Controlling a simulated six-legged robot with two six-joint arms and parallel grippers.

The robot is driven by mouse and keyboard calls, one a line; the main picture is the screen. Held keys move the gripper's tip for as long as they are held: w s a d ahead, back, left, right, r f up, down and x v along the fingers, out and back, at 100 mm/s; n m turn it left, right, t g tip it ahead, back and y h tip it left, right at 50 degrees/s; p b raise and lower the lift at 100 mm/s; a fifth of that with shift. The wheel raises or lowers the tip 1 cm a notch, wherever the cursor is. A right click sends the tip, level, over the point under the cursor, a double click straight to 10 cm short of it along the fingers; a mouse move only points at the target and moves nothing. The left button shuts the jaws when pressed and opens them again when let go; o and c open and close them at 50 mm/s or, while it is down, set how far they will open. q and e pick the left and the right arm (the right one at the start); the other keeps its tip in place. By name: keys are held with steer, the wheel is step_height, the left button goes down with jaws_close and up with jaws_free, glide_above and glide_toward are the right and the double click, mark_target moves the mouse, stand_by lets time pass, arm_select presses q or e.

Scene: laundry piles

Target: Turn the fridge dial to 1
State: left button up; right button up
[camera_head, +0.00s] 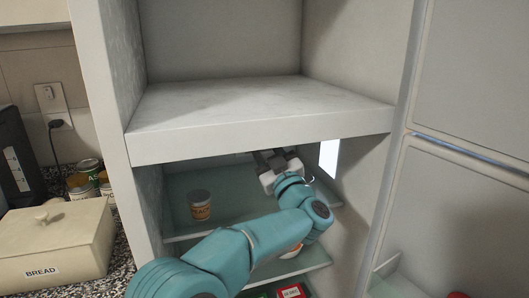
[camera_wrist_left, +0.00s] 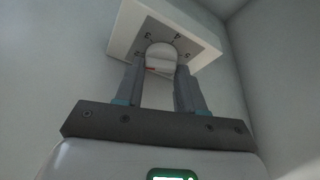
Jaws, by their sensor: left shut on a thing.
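The fridge dial (camera_wrist_left: 160,56) is a round white knob with a red mark near its lower left edge. In the head view my left gripper (camera_head: 268,158) reaches into the open fridge under the thick upper shelf (camera_head: 260,115). The dial cannot be made out in that view. My right gripper is not in view.
A can (camera_head: 200,206) stands on the glass shelf (camera_head: 178,186) left of my arm. A bright panel (camera_head: 329,157) is on the right inner wall. The open fridge door (camera_head: 460,180) is at right. A bread box (camera_head: 55,240) stands on the counter at left.

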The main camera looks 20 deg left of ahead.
arm_select(q)
steer(key=shift+d+n+g+y, duration=0.1)
steer(key=shift+n+g+y, duration=0.4)
steer(key=shift+n, duration=0.85)
steer(key=shift+n+g+y, duration=0.2)
steer(key=shift+n+g, duration=0.5)
steer(key=shift+n, duration=0.65)
steer(key=o, duration=1)
steer(key=shift+o, duration=0.2)
steer(key=b+v, duration=0.2)
steer(key=v, duration=1.4)
steer(key=shift+d, duration=0.15)
steer(key=shift+c, duration=0.2)
